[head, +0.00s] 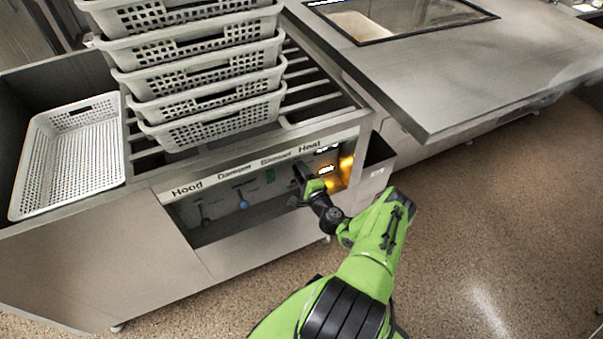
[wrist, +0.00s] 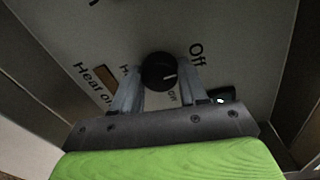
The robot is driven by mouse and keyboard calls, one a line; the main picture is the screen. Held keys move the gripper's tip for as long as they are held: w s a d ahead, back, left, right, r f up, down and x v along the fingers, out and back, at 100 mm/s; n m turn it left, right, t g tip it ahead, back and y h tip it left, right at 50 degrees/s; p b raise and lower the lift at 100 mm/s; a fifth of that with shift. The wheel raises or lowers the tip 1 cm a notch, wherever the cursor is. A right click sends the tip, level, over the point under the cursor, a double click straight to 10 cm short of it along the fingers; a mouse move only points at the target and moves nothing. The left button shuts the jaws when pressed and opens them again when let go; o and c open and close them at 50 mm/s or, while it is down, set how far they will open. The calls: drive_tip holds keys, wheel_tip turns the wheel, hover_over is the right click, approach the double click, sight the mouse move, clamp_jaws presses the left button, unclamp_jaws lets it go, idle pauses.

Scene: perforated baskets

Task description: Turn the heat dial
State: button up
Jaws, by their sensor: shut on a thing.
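The heat dial (wrist: 159,71) is a round black knob with a white pointer mark, on a pale panel (wrist: 225,35) in the wrist view. In the head view my gripper (head: 308,186) reaches into the recessed control panel under the "Heat" label (head: 310,146). The dial is hidden there behind my gripper. Orange light glows just right of it.
Left of my gripper, the recess holds levers (head: 243,198) under the "Hood" and "Damper" labels. White perforated baskets (head: 215,131) are stacked on the slatted counter, and another basket (head: 35,150) lies at left. A steel table (head: 450,95) stands at right. The speckled floor (head: 480,230) is clear.

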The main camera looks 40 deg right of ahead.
idle(0.3)
drive_tip(key=o, duration=1.1)
drive_tip(key=shift+c, duration=0.2)
drive_tip(key=p+v, duration=0.5)
drive_tip(key=v, duration=1)
drive_tip(key=shift+s+a, duration=0.2)
drive_tip(key=shift+s, duration=0.15)
drive_tip(key=shift+r, duration=0.1)
